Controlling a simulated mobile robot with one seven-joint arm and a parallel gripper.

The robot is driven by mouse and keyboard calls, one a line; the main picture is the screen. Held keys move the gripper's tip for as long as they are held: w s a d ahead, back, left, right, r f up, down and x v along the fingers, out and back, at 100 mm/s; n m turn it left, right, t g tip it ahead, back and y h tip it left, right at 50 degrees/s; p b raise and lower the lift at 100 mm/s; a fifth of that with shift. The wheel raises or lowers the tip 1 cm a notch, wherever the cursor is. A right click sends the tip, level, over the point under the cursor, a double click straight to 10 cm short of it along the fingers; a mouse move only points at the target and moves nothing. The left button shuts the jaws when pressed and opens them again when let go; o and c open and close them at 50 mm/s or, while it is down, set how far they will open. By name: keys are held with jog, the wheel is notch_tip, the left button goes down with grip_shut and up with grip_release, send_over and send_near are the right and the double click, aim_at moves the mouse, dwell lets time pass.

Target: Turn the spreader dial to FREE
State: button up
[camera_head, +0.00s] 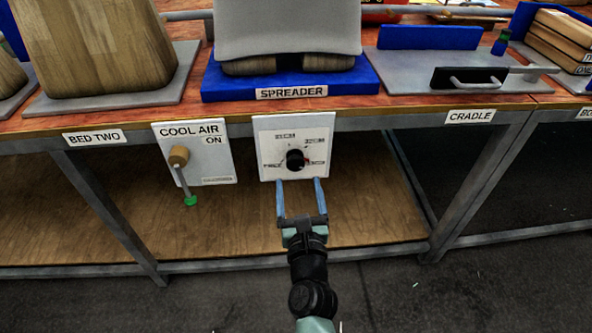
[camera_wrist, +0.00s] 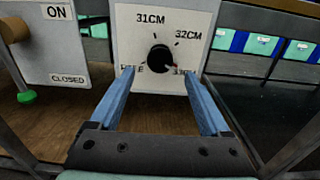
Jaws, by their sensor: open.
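The spreader dial is a round black knob (camera_head: 295,159) on a white plate (camera_head: 268,135) hung below the table's front edge, under the SPREADER label (camera_head: 291,92). In the wrist view the knob (camera_wrist: 159,58) has 31CM and 32CM printed above it. A lower-left label reads as FREE and a lower-right one as 33CM, each partly covered by a finger. A small red mark on the knob's lower right seems to point toward 33CM. My gripper (camera_head: 299,183) is open and empty just in front of the plate, its fingers (camera_wrist: 160,74) either side of and slightly below the knob.
The COOL AIR panel (camera_head: 217,150), with a green-tipped lever (camera_head: 182,177) hanging down, is close on the left. Table legs stand on both sides, and a wooden lower shelf (camera_head: 250,222) lies below. The blue-based SPREADER press (camera_head: 371,82) is above.

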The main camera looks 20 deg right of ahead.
aim_at(296, 166)
jog(key=b+x, duration=0.1)
jog(key=x, duration=0.4)
jog(key=shift+w+d+b, duration=0.1)
jog(key=shift+w+b, duration=0.25)
grip_shut()
